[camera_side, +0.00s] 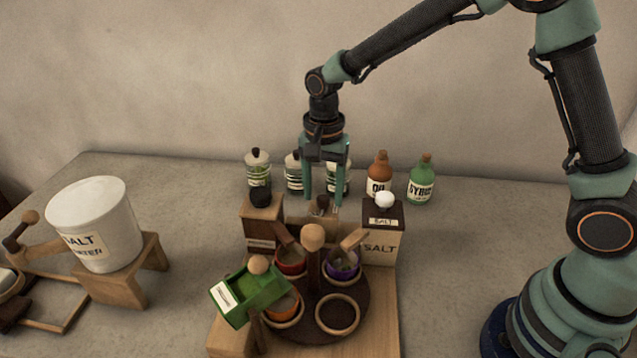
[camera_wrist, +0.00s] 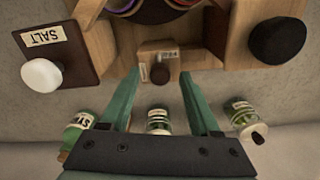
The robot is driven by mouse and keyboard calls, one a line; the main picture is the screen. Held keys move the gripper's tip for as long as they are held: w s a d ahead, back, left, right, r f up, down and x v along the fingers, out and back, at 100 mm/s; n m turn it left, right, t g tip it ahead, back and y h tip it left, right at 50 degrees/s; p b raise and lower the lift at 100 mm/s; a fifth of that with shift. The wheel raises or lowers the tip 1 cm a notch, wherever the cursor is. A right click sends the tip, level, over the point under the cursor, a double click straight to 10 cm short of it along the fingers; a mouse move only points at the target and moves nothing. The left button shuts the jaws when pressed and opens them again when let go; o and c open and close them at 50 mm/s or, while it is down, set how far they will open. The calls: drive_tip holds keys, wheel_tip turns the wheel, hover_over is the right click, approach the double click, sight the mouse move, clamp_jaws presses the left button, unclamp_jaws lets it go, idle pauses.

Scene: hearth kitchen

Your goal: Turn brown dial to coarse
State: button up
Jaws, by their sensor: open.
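The brown dial (camera_wrist: 160,75) is a small dark knob on a light wooden block (camera_wrist: 172,48) in the wrist view. It also shows in the side view (camera_side: 322,204), between two boxes at the back of the wooden stand. A small white label (camera_wrist: 168,55) is beside the dial, with lettering too small to read. My gripper (camera_wrist: 160,82) is open and points down, with one finger on each side of the dial; it also shows in the side view (camera_side: 323,200). I cannot tell whether the fingers touch the dial.
A salt box (camera_side: 380,245) with a white knob and a brown box (camera_side: 259,235) with a black knob flank the dial closely. Several bottles and jars (camera_side: 421,182) stand behind. A round rack (camera_side: 338,314) holds cups in front. A white salt tub (camera_side: 98,225) stands left.

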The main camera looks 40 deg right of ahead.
drive_tip(key=shift+f, duration=0.2)
clamp_jaws()
